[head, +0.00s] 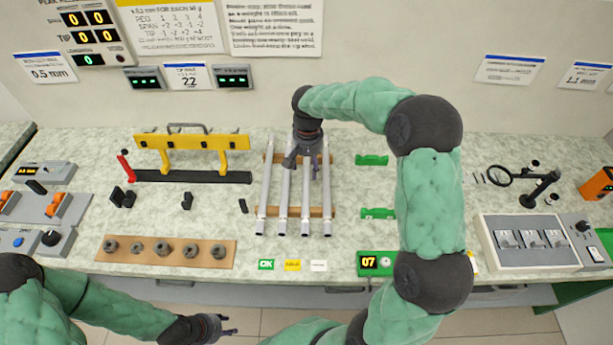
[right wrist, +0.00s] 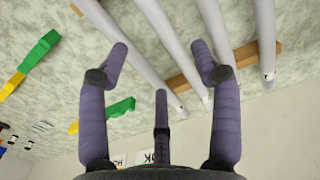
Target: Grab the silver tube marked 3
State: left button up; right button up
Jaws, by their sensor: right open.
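Several silver tubes lie side by side, their near ends toward the bench front; the far left one (head: 265,190), the second (head: 284,195), the third (head: 306,205) and the far right one (head: 326,200) show in the head view. They rest across wooden bars (head: 295,212). I cannot read any number on them. My right gripper (head: 302,160) is open and empty over the far part of the tubes, hiding some of the middle ones. In the right wrist view its fingers (right wrist: 160,58) are spread, with tubes (right wrist: 170,50) beyond them. My left gripper (head: 228,325) is empty, fingers apart, off the bench front.
A yellow bar on a stand (head: 192,142) is left of the tubes. A wooden strip with several knobs (head: 200,262) lies at front left. My right arm spans above the bench there.

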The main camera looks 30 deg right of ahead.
jog(key=b, duration=0.1)
send_over(308, 187)
jog(key=w, duration=0.1)
jog(key=f, duration=0.4)
jog(key=shift+d+f, duration=0.15)
jog(key=shift+d, duration=0.15)
jog(key=f, duration=0.1)
jog(key=f+b, duration=0.1)
jog(key=f, duration=0.1)
jog(key=f+b, duration=0.1)
jog(key=f, duration=0.1)
jog(key=shift+s+a, duration=0.2)
jog(key=shift+s, duration=0.15)
jog(key=c, duration=1.3)
